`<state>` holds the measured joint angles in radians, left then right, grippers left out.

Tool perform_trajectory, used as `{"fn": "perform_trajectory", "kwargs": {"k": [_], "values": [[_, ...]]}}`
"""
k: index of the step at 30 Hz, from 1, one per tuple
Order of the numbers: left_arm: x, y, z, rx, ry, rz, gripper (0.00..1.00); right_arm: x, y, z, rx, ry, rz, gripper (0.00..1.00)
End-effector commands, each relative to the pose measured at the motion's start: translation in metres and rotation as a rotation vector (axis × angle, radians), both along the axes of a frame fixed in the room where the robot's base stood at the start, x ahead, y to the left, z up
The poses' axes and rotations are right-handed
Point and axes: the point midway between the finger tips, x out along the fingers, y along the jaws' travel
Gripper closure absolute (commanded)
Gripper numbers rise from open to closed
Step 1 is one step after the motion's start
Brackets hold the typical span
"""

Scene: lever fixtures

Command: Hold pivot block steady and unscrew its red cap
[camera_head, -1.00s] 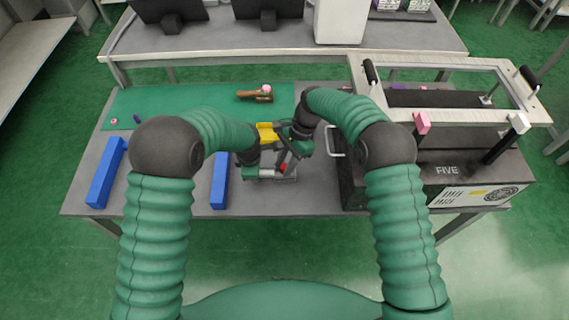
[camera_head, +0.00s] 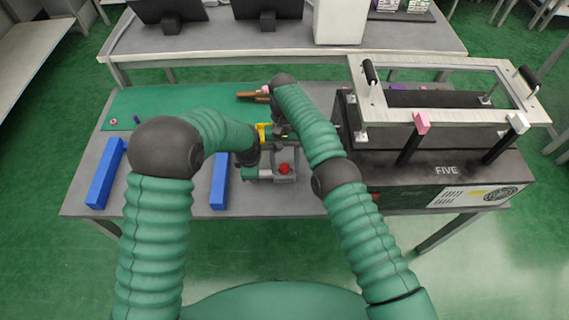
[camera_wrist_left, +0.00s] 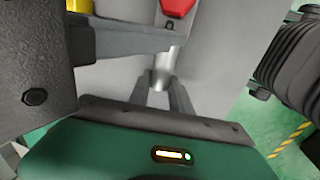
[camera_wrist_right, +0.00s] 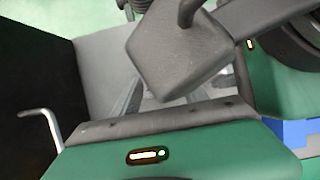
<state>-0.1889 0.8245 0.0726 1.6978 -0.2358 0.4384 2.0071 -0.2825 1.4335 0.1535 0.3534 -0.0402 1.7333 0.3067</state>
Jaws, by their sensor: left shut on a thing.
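The red cap (camera_head: 284,168) sits on the grey pivot block (camera_head: 285,179) near the table's front edge. The cap also shows at the top of the left wrist view (camera_wrist_left: 177,7). My left gripper (camera_wrist_left: 160,88) is shut on a silver cylindrical part of the fixture, below the cap in that view. My right gripper (camera_head: 277,132) is behind the cap in the head view, apart from it, next to a yellow part (camera_head: 263,132). In the right wrist view a dark grey block (camera_wrist_right: 178,50) covers much of its fingers, so their opening is unclear.
Two blue bars (camera_head: 105,172) (camera_head: 220,180) lie on the left of the table. A green mat (camera_head: 160,100) with a brown tool (camera_head: 250,95) is behind. A black machine marked FIVE (camera_head: 440,172) with a pale frame (camera_head: 445,115) stands at the right.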

Motion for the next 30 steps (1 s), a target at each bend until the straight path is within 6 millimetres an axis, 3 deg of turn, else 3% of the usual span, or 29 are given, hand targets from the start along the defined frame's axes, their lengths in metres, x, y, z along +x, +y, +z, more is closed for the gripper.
{"fn": "perform_trajectory", "kwargs": {"k": [11, 24, 30], "values": [[0.0, 0.0, 0.0, 0.0, 0.0, 0.001, 1.0, 0.0, 0.001, 0.001, 0.001, 0.001, 0.0, 0.41], [0.0, 0.0, 0.0, -0.001, -0.001, 0.001, 1.0, 0.0, 0.001, 0.029, 0.001, 0.001, -0.002, 0.41], [0.0, 0.0, 0.0, -0.001, -0.001, 0.001, 1.0, -0.001, 0.001, 0.03, 0.001, 0.002, -0.002, 0.41]]}}
